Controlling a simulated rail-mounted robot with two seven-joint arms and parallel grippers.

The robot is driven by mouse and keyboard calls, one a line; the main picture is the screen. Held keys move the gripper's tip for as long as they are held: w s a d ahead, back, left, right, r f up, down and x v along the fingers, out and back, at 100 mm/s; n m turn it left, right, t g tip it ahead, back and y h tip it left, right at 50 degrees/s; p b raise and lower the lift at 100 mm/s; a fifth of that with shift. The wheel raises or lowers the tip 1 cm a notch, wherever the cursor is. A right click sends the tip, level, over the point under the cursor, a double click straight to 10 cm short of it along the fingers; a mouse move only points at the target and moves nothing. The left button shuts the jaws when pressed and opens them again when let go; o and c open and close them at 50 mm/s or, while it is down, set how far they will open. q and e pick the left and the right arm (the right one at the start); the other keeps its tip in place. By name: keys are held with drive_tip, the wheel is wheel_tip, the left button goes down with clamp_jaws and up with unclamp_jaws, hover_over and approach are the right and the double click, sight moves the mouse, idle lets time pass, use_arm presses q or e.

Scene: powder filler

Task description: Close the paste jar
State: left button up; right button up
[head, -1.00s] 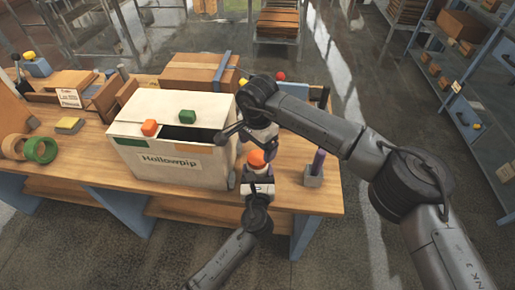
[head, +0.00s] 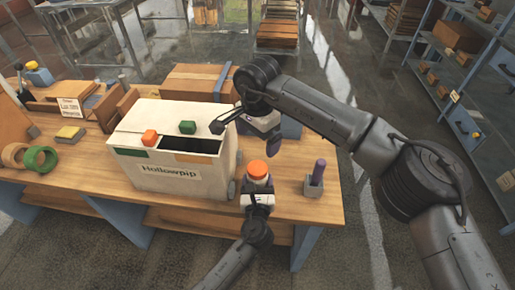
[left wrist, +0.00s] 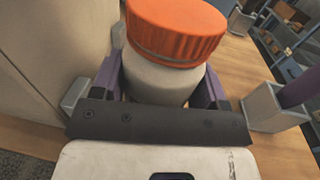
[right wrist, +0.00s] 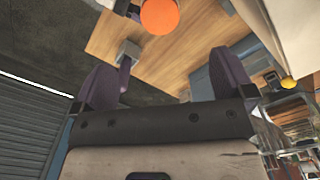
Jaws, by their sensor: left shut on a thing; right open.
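The paste jar (head: 258,182) is pale with a ribbed orange lid (head: 258,170) on top. It stands upright near the table's front edge, right of the white box. In the left wrist view the lid (left wrist: 176,28) sits over the jar's mouth, level, with a thin grey band below it. I cannot tell how tight it is. My left gripper (head: 257,190) is shut on the jar body (left wrist: 160,82), a purple finger on each side. My right gripper (head: 246,134) is open and empty, above and behind the jar. In the right wrist view the lid (right wrist: 160,15) lies beyond its spread fingers.
A white box marked Hollowpip (head: 165,178) stands close left of the jar, with orange and green blocks on top. A purple stick in a grey holder (head: 314,187) stands to the right. A brown carton (head: 195,82) is behind. Bare tabletop (head: 292,205) lies between jar and holder.

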drive_tip(key=shift+r, duration=2.5)
use_arm(q)
drive_tip(key=o, duration=1.8)
drive_tip(key=s+p, duration=0.3)
drive_tip(key=s, duration=1.1)
use_arm(e)
wheel_tip(320, 180, up, 3)
drive_tip(key=shift+r, duration=0.15)
use_arm(q)
drive_tip(key=shift+w, duration=0.1)
